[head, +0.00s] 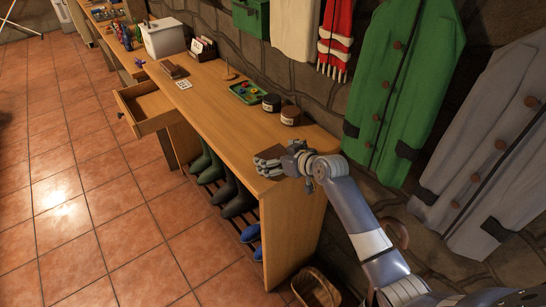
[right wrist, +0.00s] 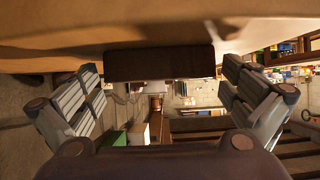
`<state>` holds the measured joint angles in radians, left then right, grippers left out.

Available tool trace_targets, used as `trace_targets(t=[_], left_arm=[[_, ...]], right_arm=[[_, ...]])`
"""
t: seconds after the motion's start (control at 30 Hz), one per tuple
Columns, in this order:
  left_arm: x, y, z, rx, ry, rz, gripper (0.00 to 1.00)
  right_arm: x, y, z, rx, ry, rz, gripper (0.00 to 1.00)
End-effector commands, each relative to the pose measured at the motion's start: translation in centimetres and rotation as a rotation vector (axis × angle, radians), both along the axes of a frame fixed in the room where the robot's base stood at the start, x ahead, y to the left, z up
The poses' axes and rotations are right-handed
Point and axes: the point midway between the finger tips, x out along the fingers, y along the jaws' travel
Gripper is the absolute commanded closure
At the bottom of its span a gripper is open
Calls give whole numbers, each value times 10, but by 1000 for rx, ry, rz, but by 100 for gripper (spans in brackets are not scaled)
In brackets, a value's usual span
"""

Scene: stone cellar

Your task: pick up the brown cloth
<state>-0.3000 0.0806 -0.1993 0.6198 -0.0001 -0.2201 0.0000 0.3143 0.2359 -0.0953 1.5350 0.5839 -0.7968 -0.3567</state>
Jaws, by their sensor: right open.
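The brown cloth (head: 272,151) seems to be the dark brown patch at the near end of the wooden bench, partly hidden behind my right gripper (head: 269,165). In the right wrist view a dark brown, flat-faced thing that looks like the cloth (right wrist: 158,66) lies between and beyond the two spread fingers of my right gripper (right wrist: 161,73). The gripper is open and empty, low over the bench end. I cannot tell whether a finger touches the cloth. My left gripper is not in view.
The wooden bench (head: 215,105) also bears two dark jars (head: 290,116), a green tray (head: 247,92) and a white box (head: 164,38). A drawer (head: 146,107) stands open. Boots (head: 236,200) stand below. A green coat (head: 400,80) hangs on the wall close to my right arm.

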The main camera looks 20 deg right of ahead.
Motion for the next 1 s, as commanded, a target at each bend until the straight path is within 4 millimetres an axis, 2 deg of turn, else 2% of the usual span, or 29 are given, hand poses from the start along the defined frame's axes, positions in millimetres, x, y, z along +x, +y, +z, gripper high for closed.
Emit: trace_targets(t=[0.07,0.1,0.27,0.73,0.87,1.0], left_arm=[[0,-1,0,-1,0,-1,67],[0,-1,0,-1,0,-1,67],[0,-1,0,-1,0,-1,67],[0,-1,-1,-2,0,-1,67],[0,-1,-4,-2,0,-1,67],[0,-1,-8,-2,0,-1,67]], right_arm=[[0,0,0,0,0,0,0],[0,0,0,0,0,0,5],[0,0,0,0,1,0,40],[0,0,5,0,0,0,41],[0,-1,17,-2,-3,1,41],[0,0,39,-2,-6,1,41]])
